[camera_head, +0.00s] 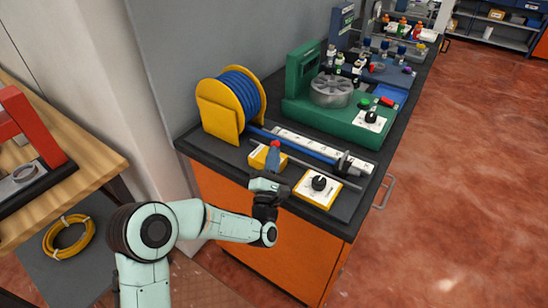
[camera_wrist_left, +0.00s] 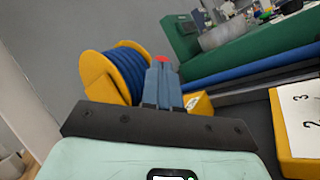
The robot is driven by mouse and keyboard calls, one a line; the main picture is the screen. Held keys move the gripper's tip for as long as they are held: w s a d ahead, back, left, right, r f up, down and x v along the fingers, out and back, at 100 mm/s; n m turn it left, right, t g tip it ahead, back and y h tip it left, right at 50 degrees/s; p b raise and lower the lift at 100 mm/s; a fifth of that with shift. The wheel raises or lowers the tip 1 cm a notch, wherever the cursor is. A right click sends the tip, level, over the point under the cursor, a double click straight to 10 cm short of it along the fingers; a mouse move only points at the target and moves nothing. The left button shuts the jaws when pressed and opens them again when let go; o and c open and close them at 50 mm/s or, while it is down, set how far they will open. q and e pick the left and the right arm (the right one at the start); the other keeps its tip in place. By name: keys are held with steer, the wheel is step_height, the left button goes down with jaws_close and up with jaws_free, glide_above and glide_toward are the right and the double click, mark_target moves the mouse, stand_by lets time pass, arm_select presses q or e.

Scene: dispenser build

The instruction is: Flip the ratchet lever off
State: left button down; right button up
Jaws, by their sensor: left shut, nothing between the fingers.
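My right gripper is out of view.
A yellow spool (camera_head: 220,110) of blue tube stands behind left, its tube running along a white scale strip (camera_head: 310,147). A dial panel (camera_head: 318,188) sits right of my gripper. A green machine (camera_head: 300,85) stands farther back. The grey wall is at the left.

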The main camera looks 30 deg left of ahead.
arm_select(q)
steer(key=shift+a+r+n+g+y, duration=0.2)
steer(key=shift+n+g+y, duration=0.1)
steer(key=shift+n, duration=0.3)
steer(key=n, duration=0.1)
steer(key=a+n+g, duration=0.1)
steer(key=r+n+g+y, duration=0.1)
steer(key=n, duration=0.1)
steer(key=shift+a+r, duration=0.1)
steer(key=shift+a, duration=0.2)
steer(key=a+n+g, duration=0.1)
steer(key=n, duration=0.1)
steer(key=n+g, duration=0.1)
steer(key=shift+w+a+r+n, duration=0.1)
steer(key=shift+w+a+n, duration=0.05)
steer(key=shift+a+n, duration=0.25)
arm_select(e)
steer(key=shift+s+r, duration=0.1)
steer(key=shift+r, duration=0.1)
